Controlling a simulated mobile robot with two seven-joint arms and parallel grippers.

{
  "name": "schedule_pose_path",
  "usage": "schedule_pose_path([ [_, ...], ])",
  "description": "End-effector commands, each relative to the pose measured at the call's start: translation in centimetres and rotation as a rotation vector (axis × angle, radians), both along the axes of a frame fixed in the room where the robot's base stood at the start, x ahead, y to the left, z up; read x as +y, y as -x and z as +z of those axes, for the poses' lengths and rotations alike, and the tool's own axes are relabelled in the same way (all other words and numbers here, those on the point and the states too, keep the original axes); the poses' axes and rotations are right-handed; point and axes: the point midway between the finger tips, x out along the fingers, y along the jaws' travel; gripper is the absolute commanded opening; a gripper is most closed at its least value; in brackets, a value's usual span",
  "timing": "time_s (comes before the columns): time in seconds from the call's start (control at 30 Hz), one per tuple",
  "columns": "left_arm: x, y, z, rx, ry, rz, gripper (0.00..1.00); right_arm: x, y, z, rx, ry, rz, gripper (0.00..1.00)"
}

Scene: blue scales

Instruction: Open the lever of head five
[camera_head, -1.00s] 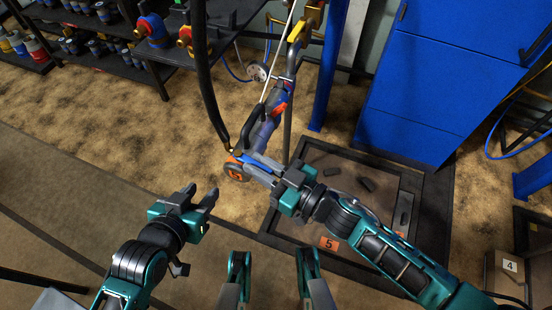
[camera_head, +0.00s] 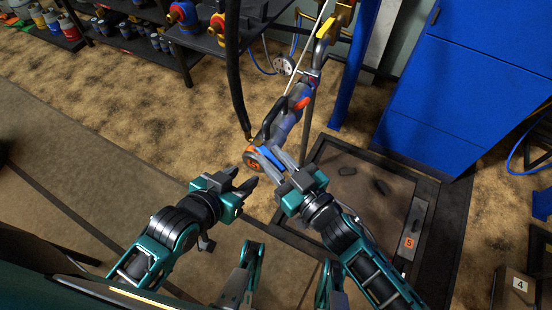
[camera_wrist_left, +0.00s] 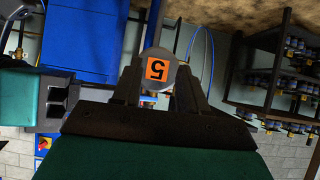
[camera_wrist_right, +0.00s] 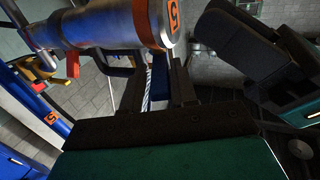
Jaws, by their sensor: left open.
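Head five (camera_head: 287,122) is a grey-blue cylinder with an orange number label on its round end face. It hangs tilted ahead of me, with a blue lever (camera_head: 268,154) near its lower end. My left gripper (camera_head: 243,180) is open and empty, just left of and below that end face. In the left wrist view the orange 5 label (camera_wrist_left: 157,70) shows between its spread fingers. My right gripper (camera_head: 276,160) is at the lower end, beside the lever. In the right wrist view its fingers (camera_wrist_right: 158,88) stand apart under the head (camera_wrist_right: 110,24); contact with the lever is unclear.
A dark-framed floor scale (camera_head: 350,185) lies below, with a second orange 5 label on its edge. A blue cabinet (camera_head: 450,80) stands right. Shelves with several small cylinders (camera_head: 140,45) are at the back left. A black hose (camera_head: 235,75) hangs close to the head.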

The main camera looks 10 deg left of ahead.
Motion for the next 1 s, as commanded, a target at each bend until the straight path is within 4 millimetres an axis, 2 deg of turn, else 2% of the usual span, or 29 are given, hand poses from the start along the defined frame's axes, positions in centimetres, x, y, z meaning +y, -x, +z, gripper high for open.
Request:
schedule_pose_path([
  [0.03,0.0,0.0,0.0,0.000,0.001,0.001,0.43,0.0,0.0,0.0,-0.001,-0.001,0.000,0.32],
  [0.17,-0.1,0.0,0.0,0.000,0.002,0.001,0.43,0.0,0.0,0.0,0.001,-0.001,0.001,0.45],
  [0.5,-0.2,0.0,0.3,0.000,0.007,0.005,0.43,-0.5,0.5,0.0,0.003,0.000,0.000,0.45],
  [0.63,-0.1,0.0,0.9,-0.004,0.007,0.005,0.43,-2.1,1.8,0.0,0.004,0.002,0.001,0.45],
  [1.0,-0.1,0.0,2.1,-0.002,0.004,0.005,0.43,-8.3,6.5,0.1,0.003,0.002,0.001,0.45],
])
